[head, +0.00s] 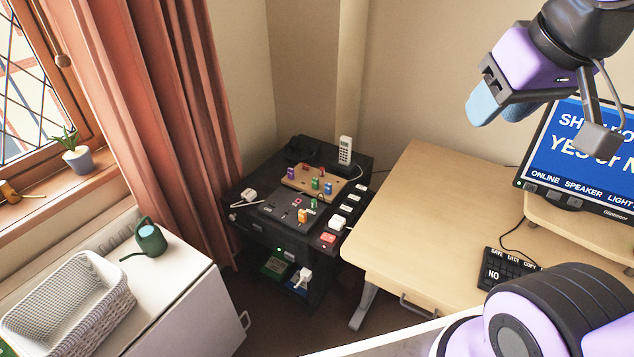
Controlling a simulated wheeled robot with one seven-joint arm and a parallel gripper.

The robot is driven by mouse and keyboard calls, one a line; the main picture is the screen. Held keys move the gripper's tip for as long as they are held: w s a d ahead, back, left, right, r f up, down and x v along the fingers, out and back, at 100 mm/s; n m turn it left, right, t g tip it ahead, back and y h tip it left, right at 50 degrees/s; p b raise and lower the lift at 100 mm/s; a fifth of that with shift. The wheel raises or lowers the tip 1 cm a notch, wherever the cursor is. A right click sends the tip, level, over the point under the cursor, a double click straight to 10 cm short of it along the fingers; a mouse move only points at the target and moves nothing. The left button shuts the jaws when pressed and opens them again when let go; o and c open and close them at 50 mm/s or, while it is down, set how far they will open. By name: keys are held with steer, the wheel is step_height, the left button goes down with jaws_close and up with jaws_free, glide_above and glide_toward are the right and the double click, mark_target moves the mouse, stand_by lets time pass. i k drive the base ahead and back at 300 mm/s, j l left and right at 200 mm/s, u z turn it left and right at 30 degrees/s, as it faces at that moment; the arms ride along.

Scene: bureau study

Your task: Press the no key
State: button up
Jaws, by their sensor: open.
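A black keypad (512,266) lies on the light wooden desk at the lower right. White labels run along its top, and its lower left key, the no key (493,275), is marked "NO". My arm hides the keypad's right and lower part. My gripper (543,118) is open and empty, high up at the upper right. It is well above the desk and apart from the keypad. A monitor (577,160) behind it shows "YES or N" on blue, with the rest cut off at the frame's edge.
The desk (425,215) is clear left of the keypad. The monitor stands on a wooden riser (560,220). A black unit (262,225) with coloured blocks and a phone stands left of the desk. A white basket (65,305) and green watering can (150,240) sit on a cabinet.

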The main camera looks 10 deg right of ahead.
mark_target(490, 275)
steer(key=z, duration=1.8)
